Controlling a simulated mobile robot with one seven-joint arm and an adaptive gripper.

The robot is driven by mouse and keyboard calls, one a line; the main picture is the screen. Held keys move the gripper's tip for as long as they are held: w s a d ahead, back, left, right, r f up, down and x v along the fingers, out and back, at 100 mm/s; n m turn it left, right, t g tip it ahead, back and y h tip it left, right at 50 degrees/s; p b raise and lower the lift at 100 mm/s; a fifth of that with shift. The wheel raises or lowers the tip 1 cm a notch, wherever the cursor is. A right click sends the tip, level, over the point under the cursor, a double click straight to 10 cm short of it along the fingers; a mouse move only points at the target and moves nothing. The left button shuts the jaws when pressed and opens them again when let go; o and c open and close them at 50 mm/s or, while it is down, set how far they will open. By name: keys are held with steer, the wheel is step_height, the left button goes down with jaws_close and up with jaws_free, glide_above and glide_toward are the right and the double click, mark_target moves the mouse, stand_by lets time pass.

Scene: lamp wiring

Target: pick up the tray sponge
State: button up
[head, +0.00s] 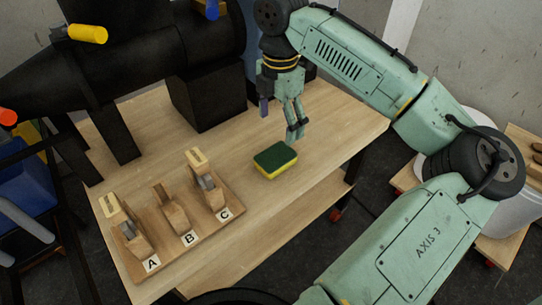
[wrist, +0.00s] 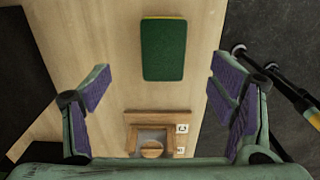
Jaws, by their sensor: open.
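The sponge (head: 275,160) is a green and yellow block lying flat on the wooden table, green side up, near the table's right edge. In the wrist view the sponge (wrist: 163,49) shows at the top middle, ahead of the space between my fingers. My gripper (head: 295,132) hangs above the table, just above and behind the sponge in the head view. In the wrist view my gripper (wrist: 165,95) is open, its purple-padded fingers wide apart with nothing between them. I see no contact with the sponge.
A wooden board (head: 175,235) with several stands labelled A, B and C sits at the table's front left. A large black machine (head: 150,60) covers the back left. The table (head: 320,105) is bare around the sponge. A white bin (head: 498,215) stands at right.

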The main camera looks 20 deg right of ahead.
mark_target(276, 155)
steer(key=f, duration=0.3)
steer(key=shift+s+f, duration=0.25)
steer(key=shift+f, duration=0.15)
steer(key=shift+s+a+f, duration=0.1)
steer(key=shift+a+f, duration=0.05)
steer(key=shift+f, duration=0.8)
steer(key=shift+s+a+f, duration=0.1)
steer(key=shift+a+f, duration=0.05)
steer(key=shift+f, duration=0.85)
steer(key=shift+a+f, duration=0.15)
steer(key=shift+f, duration=0.8)
steer(key=shift+c, duration=0.5)
steer(key=c, duration=0.7)
